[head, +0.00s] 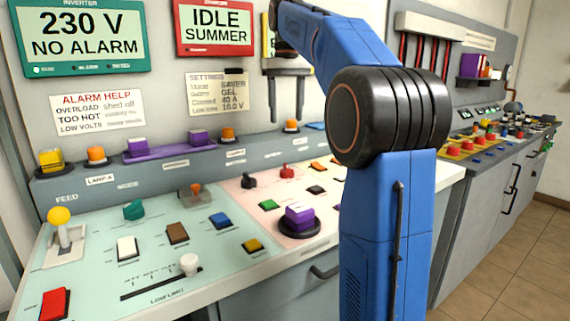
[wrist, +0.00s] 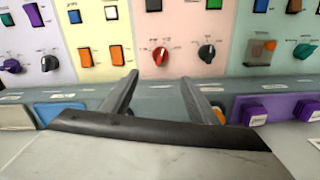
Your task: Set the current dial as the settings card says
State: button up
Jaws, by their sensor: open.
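The settings card (head: 217,93) on the wall reads mode SAVER, GEL, a current line of 40 A and 10.0 V. On the pink panel stand a red dial (head: 286,172) and a black dial (head: 249,180). The wrist view shows the red dial (wrist: 160,57) and black dial (wrist: 206,53) beyond my fingertips. The panel labels are too small to read, so I cannot tell which is the current dial. My gripper (head: 290,112) is open and empty, pointing down above the console's back ledge, apart from both dials. My arm hides the panel's right part.
A purple button on a black base (head: 299,218) rises from the pink panel. Orange lamps (head: 228,134) and a purple block (head: 150,148) stand on the back ledge. A yellow-knobbed lever (head: 60,217) is at left. Space above the panel's front is open.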

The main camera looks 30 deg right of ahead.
aim_at(286, 165)
notch_tip(286, 165, down, 17)
jog(key=shift+r, duration=0.2)
dwell(0.3)
jog(key=c, duration=1)
jog(key=shift+c, duration=0.2)
